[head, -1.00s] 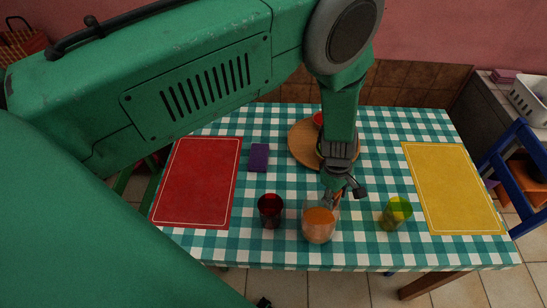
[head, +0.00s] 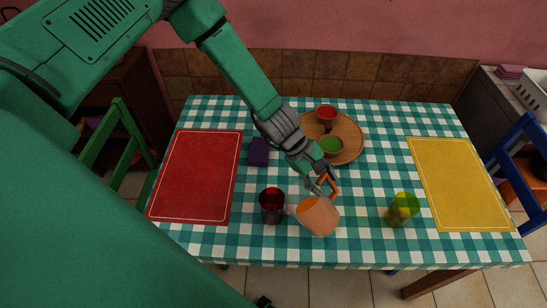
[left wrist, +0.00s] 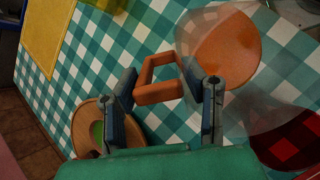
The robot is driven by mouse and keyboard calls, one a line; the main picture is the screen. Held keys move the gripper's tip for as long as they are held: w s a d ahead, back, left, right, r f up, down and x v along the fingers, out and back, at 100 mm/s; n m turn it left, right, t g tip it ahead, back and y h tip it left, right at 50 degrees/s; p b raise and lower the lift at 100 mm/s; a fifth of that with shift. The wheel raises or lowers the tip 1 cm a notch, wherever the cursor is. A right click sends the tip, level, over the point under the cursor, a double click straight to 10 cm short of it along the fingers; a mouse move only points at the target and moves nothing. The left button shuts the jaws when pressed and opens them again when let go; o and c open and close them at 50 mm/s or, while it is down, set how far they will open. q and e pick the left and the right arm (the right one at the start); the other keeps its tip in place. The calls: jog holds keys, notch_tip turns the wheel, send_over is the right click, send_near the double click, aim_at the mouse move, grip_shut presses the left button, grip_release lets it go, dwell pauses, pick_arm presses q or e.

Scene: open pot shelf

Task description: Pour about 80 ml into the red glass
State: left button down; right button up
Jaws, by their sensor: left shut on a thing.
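The red glass (head: 272,205) stands upright on the checked cloth at the near middle. A clear jug (head: 318,216) with orange contents is just right of it, tilted with its mouth towards the glass. My left gripper (head: 325,186) is shut on the jug's orange handle. The left wrist view shows the orange handle (left wrist: 158,80) between my fingers and the red glass (left wrist: 292,140) beside the jug's clear mouth. I cannot tell whether liquid is flowing or how much is in the glass. My right gripper is not in view.
A yellow-green glass (head: 402,209) stands right of the jug. A purple block (head: 259,152), red mat (head: 196,175) and yellow mat (head: 458,182) lie on the table.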

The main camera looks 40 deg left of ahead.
aim_at(319, 178)
pick_arm(q)
jog(key=r, duration=0.1)
jog(key=a+r+h, duration=0.1)
jog(key=r, duration=0.1)
jog(key=shift+s+a+r+t+h, duration=0.15)
jog(key=shift+a+r+t+h, duration=0.1)
jog(key=shift+a+t+h, duration=0.1)
jog(key=b, duration=0.1)
jog(key=f+b, duration=0.1)
jog(key=b, duration=0.1)
jog(key=shift+s+a+f+h, duration=0.15)
jog(key=shift+s+a+h, duration=0.05)
jog(key=shift+h, duration=0.15)
jog(key=shift+a+t+h+b, duration=0.3)
jog(key=shift+h+b, duration=0.2)
jog(key=shift+b, duration=0.55)
jog(key=r, duration=0.1)
jog(key=r+h, duration=0.1)
jog(key=h+b, duration=0.1)
jog(key=shift+s+a+r+t, duration=0.15)
jog(key=shift+a+r+t, duration=0.1)
jog(key=shift+r+t, duration=0.15)
jog(key=shift+a+r, duration=0.1)
jog(key=shift+r+h+b, duration=0.1)
jog(key=shift+h+b, duration=0.2)
jog(key=shift+b, duration=0.05)
jog(key=shift+b, duration=0.3)
